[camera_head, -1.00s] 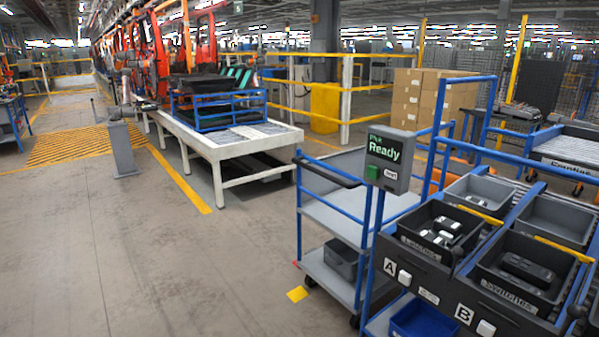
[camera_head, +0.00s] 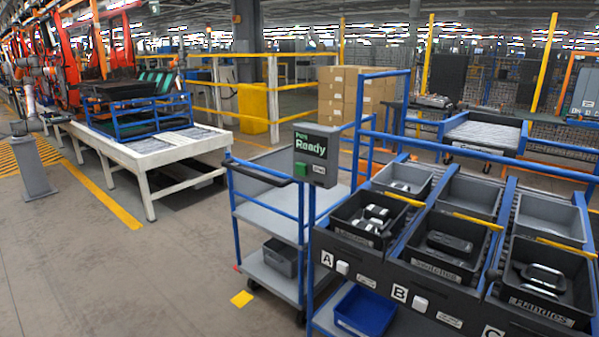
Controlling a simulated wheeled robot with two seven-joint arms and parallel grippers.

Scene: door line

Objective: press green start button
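The green start button (camera_head: 301,169) sits at the lower left of a grey control box (camera_head: 316,155). The box is mounted on a blue post at the left end of the bin rack, near the middle of the view. Neither of my grippers shows in the head view, and nothing touches the button.
The rack holds black bins (camera_head: 369,219) with parts, marked A, B and C. A blue-framed grey cart (camera_head: 272,217) stands left of the box. A blue bin (camera_head: 365,311) sits below the rack. A white conveyor table (camera_head: 150,150) is farther left. The floor at the front left is clear.

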